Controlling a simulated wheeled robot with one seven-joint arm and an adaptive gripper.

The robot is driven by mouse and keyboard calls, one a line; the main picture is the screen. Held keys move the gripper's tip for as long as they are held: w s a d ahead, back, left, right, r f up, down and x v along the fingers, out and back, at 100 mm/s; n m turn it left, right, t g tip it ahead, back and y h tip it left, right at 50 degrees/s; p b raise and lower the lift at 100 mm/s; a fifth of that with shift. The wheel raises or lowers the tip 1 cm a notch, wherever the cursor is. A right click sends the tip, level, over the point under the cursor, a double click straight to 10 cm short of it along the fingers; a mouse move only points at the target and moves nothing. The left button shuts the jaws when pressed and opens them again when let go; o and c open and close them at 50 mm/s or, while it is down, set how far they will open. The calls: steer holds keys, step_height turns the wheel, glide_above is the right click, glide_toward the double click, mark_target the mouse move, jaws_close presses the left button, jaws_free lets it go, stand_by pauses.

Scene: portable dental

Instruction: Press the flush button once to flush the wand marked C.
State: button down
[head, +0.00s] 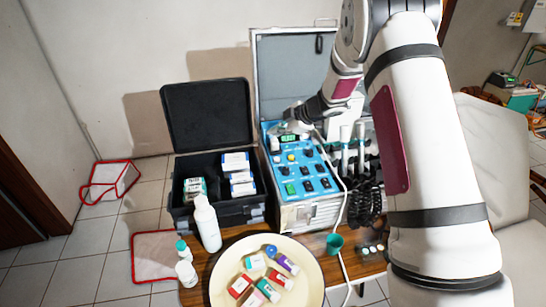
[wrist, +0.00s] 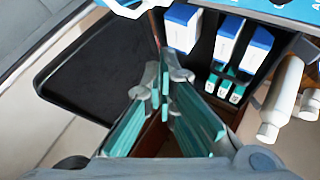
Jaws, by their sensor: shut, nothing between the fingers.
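The dental unit's blue control panel (head: 300,165) stands in an open silver case, with several dark buttons, a yellowish one, a green one and a lit green display. Which one is the flush button cannot be read at this size. Several wands (head: 345,134) with white and teal bodies stand upright at the panel's right; no letter C is legible. My gripper (head: 280,130) is over the panel's far left corner. In the wrist view my gripper (wrist: 163,77) is shut and empty, with the panel's edge (wrist: 285,8) at the top right. Contact with the panel cannot be told.
An open black case (head: 212,213) with several boxes (head: 236,163) stands left of the unit. A white bottle (head: 207,224) and a round cream tray (head: 226,292) with small packages are in front. A green cup (head: 334,243) and a pale hose are at the front right.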

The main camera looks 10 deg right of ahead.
mark_target(276, 160)
steer(key=shift+w, duration=0.1)
steer(key=shift+w+f+b, duration=0.15)
steer(key=shift+f+b, duration=0.9)
steer(key=shift+f, duration=3.35)
steer(key=shift+f, duration=0.4)
steer(key=shift+f+b, duration=0.35)
steer(key=shift+f, duration=0.1)
steer(key=shift+r, duration=0.9)
